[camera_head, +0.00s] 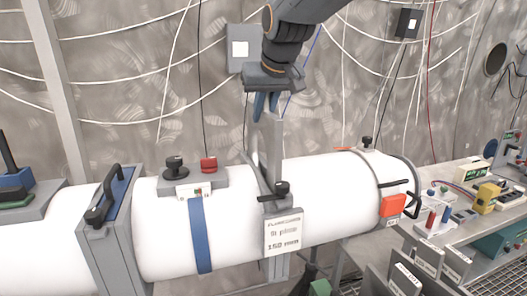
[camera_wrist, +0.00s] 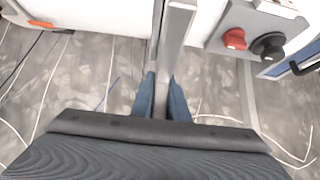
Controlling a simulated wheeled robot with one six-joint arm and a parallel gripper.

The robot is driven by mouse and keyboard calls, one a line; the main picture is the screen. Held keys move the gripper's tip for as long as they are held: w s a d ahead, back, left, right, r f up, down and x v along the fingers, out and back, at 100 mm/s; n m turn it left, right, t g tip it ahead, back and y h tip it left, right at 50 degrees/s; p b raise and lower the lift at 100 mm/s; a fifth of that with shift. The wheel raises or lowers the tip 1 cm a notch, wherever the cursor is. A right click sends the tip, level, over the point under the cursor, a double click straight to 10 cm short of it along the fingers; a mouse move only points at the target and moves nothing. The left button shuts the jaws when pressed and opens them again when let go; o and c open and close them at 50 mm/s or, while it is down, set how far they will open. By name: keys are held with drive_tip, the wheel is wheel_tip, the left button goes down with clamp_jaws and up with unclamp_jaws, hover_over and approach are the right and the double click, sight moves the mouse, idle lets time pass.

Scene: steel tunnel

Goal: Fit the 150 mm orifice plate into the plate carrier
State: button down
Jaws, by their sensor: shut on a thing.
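My gripper (camera_head: 266,106) points down above the white pipe, its blue fingers shut on the top of a grey upright plate (camera_head: 271,140), which I take as the orifice plate. The plate stands edge-on at the grey plate carrier (camera_head: 266,186) on the pipe. Its lower part is hidden by the carrier and pipe, so I cannot tell how deep it sits. In the wrist view the blue fingers (camera_wrist: 162,98) flank the plate's narrow grey edge (camera_wrist: 175,40). A label marked 150 mm (camera_head: 283,236) hangs on the carrier's front.
The white pipe (camera_head: 330,185) runs across the view. A black knob and red button (camera_head: 208,165) stand left of the carrier. A grey flange with a black handle (camera_head: 113,225) is farther left. A cluttered bench (camera_head: 460,215) is at right; labelled grey plates (camera_head: 408,280) stand in front.

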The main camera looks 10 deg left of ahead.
sight(263, 158)
wheel_tip(263, 158, down, 11)
drive_tip(key=shift+f+p, duration=0.1)
drive_tip(key=shift+p, duration=1.1)
drive_tip(key=shift+f, duration=0.1)
drive_tip(key=shift+f, duration=0.4)
drive_tip(key=shift+f+b, duration=0.25)
drive_tip(key=shift+b, duration=0.05)
drive_tip(key=c, duration=1.7)
unclamp_jaws()
